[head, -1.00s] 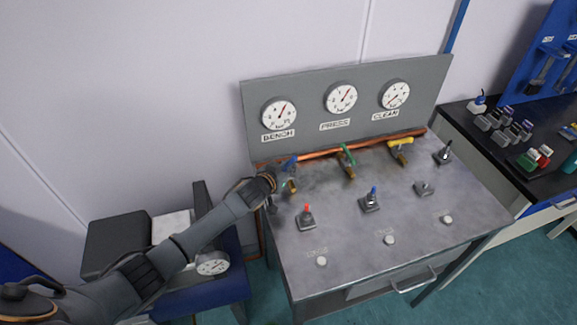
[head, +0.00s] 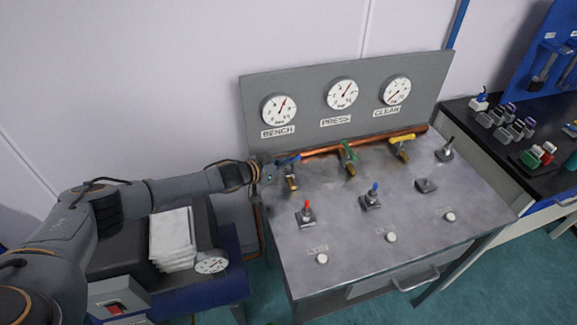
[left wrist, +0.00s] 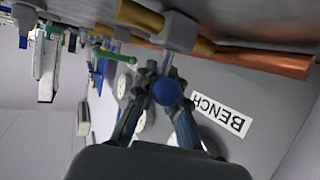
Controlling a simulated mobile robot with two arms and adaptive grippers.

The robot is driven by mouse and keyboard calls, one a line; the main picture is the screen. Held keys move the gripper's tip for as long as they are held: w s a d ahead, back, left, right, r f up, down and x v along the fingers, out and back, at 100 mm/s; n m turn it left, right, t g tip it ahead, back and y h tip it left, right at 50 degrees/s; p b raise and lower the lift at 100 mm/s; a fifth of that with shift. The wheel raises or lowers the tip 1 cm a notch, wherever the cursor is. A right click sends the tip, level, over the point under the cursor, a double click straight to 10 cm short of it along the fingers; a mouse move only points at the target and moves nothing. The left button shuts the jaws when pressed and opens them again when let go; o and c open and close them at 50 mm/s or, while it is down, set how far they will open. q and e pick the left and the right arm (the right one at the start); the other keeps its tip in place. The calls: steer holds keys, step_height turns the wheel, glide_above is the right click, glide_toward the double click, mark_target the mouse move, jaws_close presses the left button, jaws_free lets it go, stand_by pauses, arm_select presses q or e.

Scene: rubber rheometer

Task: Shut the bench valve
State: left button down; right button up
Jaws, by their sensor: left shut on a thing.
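The bench valve (head: 292,183) is a brass valve with a blue lever on the copper pipe, below the gauge labelled BENCH (head: 279,110). Its blue lever (head: 288,159) points left, roughly along the pipe run in the head view. My left gripper (head: 268,170) reaches in from the left and is shut on the lever. In the left wrist view the lever's rounded blue end (left wrist: 167,92) shows between the two dark fingers (left wrist: 158,78), with the brass body (left wrist: 140,16) above it. The fingertips are partly hidden behind the lever. My right gripper is not in view.
Green (head: 347,152) and yellow (head: 402,139) valve levers stand to the right on the same pipe (head: 325,149). Red (head: 307,204) and blue (head: 374,188) toggle switches stand in front on the panel top.

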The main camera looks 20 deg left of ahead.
arm_select(q)
steer(key=shift+w+m+g+h+b, duration=0.1)
steer(key=shift+m+g+h+b, duration=1.5)
steer(key=shift+m+h+b, duration=0.45)
steer(key=shift+m+g+b, duration=0.3)
steer(key=shift+m, duration=0.15)
steer(key=shift+r, duration=0.1)
steer(key=c, duration=1.4)
jaws_free()
steer(key=shift+a, duration=0.15)
steer(key=v, duration=1.1)
steer(key=shift+s+a, duration=0.25)
steer(key=shift+a, duration=0.05)
